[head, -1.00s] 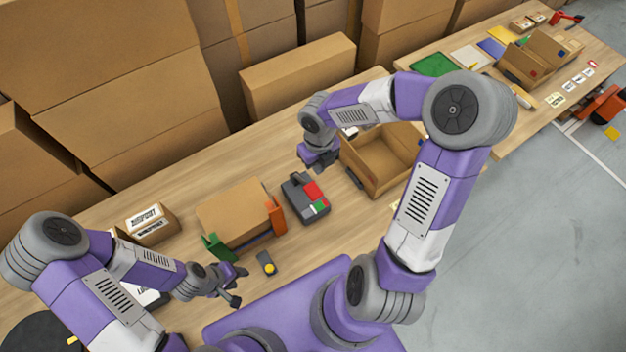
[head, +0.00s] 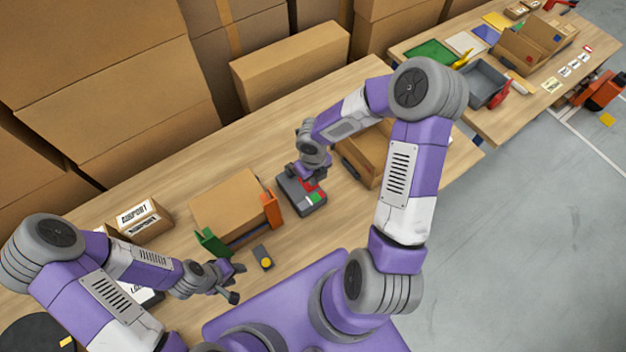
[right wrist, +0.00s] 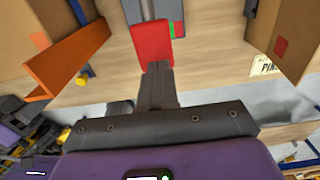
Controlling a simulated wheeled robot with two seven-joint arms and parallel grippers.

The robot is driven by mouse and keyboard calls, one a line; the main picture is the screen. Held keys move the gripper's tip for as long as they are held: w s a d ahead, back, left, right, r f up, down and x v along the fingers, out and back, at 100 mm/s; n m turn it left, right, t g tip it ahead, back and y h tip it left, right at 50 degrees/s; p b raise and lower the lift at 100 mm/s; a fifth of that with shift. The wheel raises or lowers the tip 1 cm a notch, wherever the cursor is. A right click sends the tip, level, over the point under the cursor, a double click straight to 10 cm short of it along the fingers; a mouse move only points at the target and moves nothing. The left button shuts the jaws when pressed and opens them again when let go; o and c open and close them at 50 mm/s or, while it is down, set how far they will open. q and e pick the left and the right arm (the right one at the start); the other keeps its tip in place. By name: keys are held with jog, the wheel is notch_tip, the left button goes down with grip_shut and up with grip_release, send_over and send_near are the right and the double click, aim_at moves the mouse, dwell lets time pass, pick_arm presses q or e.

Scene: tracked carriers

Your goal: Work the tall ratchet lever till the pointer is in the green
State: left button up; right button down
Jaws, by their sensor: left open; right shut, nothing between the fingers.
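A dark grey device (head: 290,200) stands on the table with a red lever-like paddle (right wrist: 152,45) on top. Beside the paddle is a small red and green strip (head: 316,198); it also shows in the right wrist view (right wrist: 177,22). I cannot make out a pointer on it. My right gripper (head: 310,182) is shut and empty over the device, partly covering the red paddle. In the right wrist view its fingertips (right wrist: 158,68) are at the paddle's near end; I cannot tell whether they touch. My left gripper (head: 238,282) is open and empty, low at the table's front.
A cardboard box (head: 228,205) stands left of the device between a green bracket (head: 211,242) and an orange bracket (head: 271,211). A small grey block with a yellow knob (head: 266,263) is in front. An open carton (head: 358,165) is close on the right.

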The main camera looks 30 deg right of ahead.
jog(key=shift+f, duration=0.55)
pick_arm(q)
jog(key=shift+f, duration=0.1)
